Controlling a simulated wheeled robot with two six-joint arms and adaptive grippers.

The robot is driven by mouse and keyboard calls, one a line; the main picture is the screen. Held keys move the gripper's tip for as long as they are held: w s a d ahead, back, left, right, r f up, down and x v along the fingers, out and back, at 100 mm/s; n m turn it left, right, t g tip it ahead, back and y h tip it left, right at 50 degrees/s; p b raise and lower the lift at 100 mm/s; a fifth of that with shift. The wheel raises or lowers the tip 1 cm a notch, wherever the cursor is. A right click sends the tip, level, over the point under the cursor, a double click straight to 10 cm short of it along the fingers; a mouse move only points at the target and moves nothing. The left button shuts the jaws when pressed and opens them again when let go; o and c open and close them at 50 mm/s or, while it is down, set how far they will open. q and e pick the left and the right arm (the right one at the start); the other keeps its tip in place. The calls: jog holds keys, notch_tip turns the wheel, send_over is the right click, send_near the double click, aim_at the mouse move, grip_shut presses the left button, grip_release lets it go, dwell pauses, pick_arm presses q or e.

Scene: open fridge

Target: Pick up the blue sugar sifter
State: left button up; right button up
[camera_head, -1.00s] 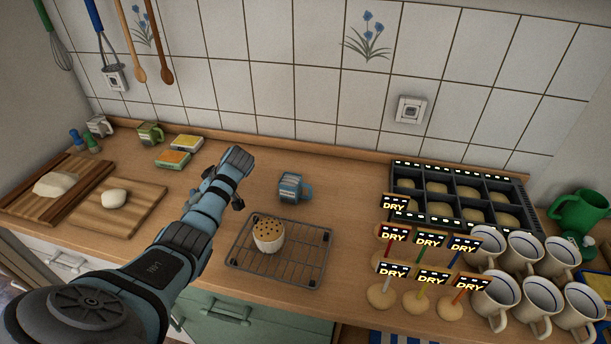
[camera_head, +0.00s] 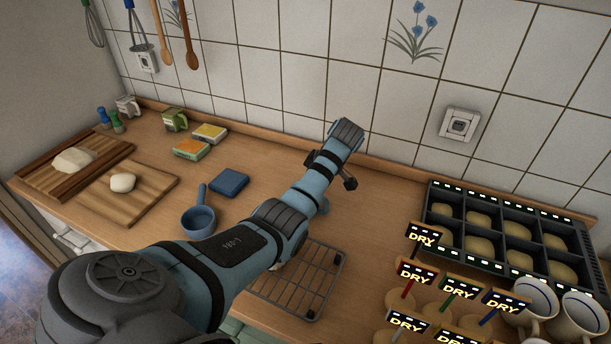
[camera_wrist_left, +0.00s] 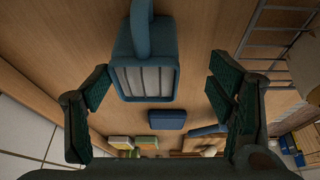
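The blue sugar sifter (camera_wrist_left: 143,75) is large in the left wrist view, with its handle pointing to the top of the picture and pale ribs on its near face. It stands between the spread fingers of my left gripper (camera_wrist_left: 156,88), with gaps on both sides and no visible contact. In the head view my left gripper (camera_head: 335,175) is over the counter left of the dark tray. My arm hides most of the sifter there; a small blue part (camera_head: 323,206) shows beside the arm. My right gripper is not in view.
A wire rack (camera_head: 325,285) lies under my arm. Left are a blue pan (camera_head: 198,221), a blue flat box (camera_head: 229,182) and cutting boards (camera_head: 150,200). Right are a dark tray (camera_head: 430,205), several DRY signs (camera_head: 416,272) and white mugs (camera_head: 580,318). The tiled wall is behind.

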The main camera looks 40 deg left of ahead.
pick_arm(q)
jog(key=a+f, duration=0.1)
jog(key=w+a+f, duration=0.1)
jog(key=f, duration=0.1)
jog(key=shift+w+f, duration=0.1)
jog(key=shift+w, duration=0.1)
jog(key=shift+w+a+f, duration=0.2)
jog(key=shift+f, duration=0.3)
jog(key=shift+w+a+f, duration=0.15)
jog(key=shift+w+f, duration=0.05)
jog(key=shift+f, duration=0.3)
jog(key=shift+s, duration=0.1)
jog(key=shift+s+a+r, duration=0.1)
jog(key=shift+s+r, duration=0.05)
jog(key=shift+s, duration=0.05)
jog(key=shift+c, duration=0.4)
jog(key=shift+s+r, duration=0.15)
jog(key=shift+s, duration=0.05)
jog(key=c, duration=0.6)
jog(key=shift+w, duration=0.1)
jog(key=c, duration=0.7)
jog(key=shift+c, duration=0.2)
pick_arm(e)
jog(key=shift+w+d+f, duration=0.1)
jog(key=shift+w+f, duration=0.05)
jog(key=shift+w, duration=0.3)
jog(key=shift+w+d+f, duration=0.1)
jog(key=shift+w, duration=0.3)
